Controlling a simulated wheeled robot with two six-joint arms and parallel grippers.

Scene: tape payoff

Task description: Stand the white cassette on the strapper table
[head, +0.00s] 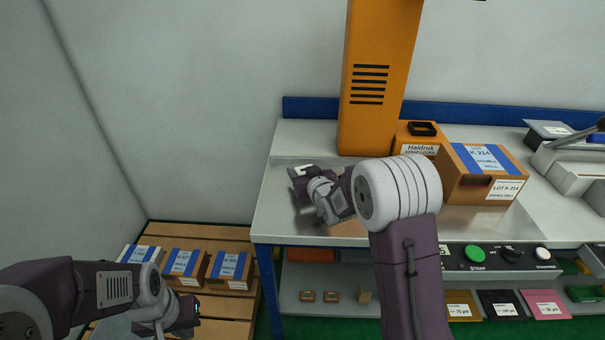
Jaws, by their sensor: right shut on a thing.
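The strapper table (275,215) is a pale metal top with a blue back rail and an orange upright column. My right gripper (303,181) is over the left part of this top, pointing left. It is shut on a small white thing (302,169), apparently the white cassette, which is mostly hidden by the fingers. I cannot tell whether the cassette touches the top. My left gripper (186,316) is low at the left, beside the pallet boxes and away from the table. Its fingers are too small and dark to tell whether they are open.
The orange column (376,75) and a Haidruk box (419,138) stand at the back. A carton labelled LOT K 234 (484,172) stands to the right. Several taped cartons (229,268) sit on a wooden pallet (200,236). A button panel (500,256) runs along the front.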

